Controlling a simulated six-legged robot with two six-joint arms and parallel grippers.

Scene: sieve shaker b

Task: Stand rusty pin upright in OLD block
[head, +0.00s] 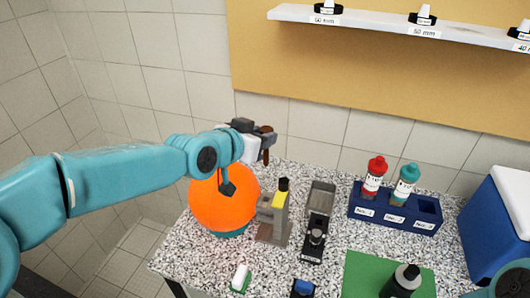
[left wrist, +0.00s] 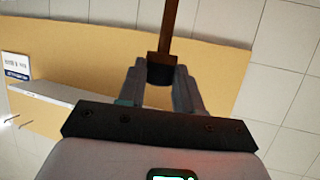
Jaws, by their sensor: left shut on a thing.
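My left gripper (head: 262,141) is raised above the far left part of the speckled bench, behind the orange ball. It is shut on the rusty pin (head: 266,155), a thin brown rod. In the left wrist view the pin (left wrist: 169,28) runs up out of the top edge from a dark end between the fingertips (left wrist: 160,84). I cannot make out a block marked OLD. A small blue block (head: 303,289) is cut off by the bottom edge, its marking unreadable. My right gripper is out of view.
An orange ball (head: 222,205) stands beside a grey-beige device (head: 270,222) with a yellow part. A blue rack (head: 405,215) holds red-capped and teal-capped bottles. A green mat (head: 365,275) bears a black-topped bottle. A blue-and-white box (head: 500,225) stands right. A white shelf (head: 380,24) hangs behind.

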